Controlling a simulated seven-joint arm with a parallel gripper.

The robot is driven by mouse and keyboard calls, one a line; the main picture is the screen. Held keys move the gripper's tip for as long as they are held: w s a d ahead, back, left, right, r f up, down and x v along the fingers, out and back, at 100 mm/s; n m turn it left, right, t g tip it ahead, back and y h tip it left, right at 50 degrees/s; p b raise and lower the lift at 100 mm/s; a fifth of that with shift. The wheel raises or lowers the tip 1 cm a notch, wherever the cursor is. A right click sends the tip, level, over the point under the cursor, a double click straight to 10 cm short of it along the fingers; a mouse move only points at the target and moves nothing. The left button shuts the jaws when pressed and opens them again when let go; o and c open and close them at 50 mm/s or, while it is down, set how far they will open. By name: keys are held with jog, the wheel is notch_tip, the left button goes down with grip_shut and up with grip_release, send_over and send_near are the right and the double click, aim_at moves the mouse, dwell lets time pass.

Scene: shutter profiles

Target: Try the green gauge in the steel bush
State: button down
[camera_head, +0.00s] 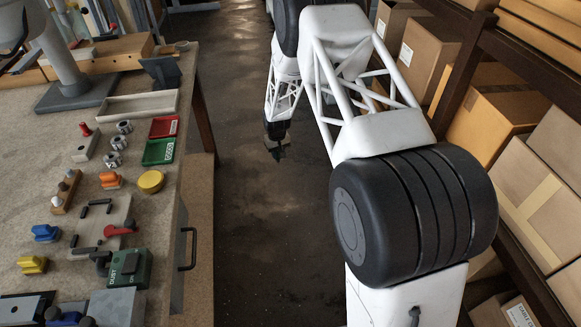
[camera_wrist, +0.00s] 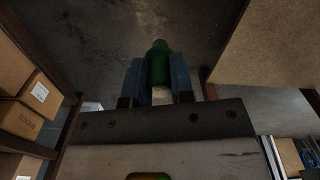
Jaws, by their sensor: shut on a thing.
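My gripper (camera_wrist: 158,72) is shut on the green gauge (camera_wrist: 159,60), which stands between the two blue-grey fingers in the wrist view. The gauge has a green middle, a greyish far end and a pale part nearer the palm. In the head view my gripper (camera_head: 277,147) hangs over the floor aisle, right of the bench and clear of it, with a small dark green bit at its tip. Several steel bushes stand on the bench: a far one (camera_head: 124,127), a middle one (camera_head: 118,142) and a near one (camera_head: 113,158). I cannot tell which is meant.
A block with a red-topped piece (camera_head: 87,145) is left of the bushes. A red tray (camera_head: 164,127) and a green tray (camera_head: 158,152) lie right of them, near the bench edge. Clamps and knobs fill the near bench. Shelved cartons (camera_head: 532,195) line the right side.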

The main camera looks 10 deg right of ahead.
jog(key=w+a+r+n, duration=0.3)
jog(key=w+a+r, duration=0.1)
jog(key=a+r, duration=0.6)
jog(key=w+a+r+n, duration=0.3)
jog(key=w+a+r, duration=0.1)
jog(key=a+r, duration=0.6)
jog(key=w+a+r+n, duration=0.4)
jog(key=a+r, duration=0.7)
jog(key=a, duration=0.3)
jog(key=shift+w, duration=0.4)
jog(key=s+a+r+n, duration=0.25)
jog(key=a+r, duration=0.25)
jog(key=a, duration=0.3)
send_near(125, 127)
jog(key=w+a+r, duration=0.1)
jog(key=w+r, duration=0.1)
jog(key=shift+f+n, duration=0.15)
jog(key=shift+n, duration=0.2)
jog(key=shift+f, duration=2.65)
jog(key=shift+f, duration=1.25)
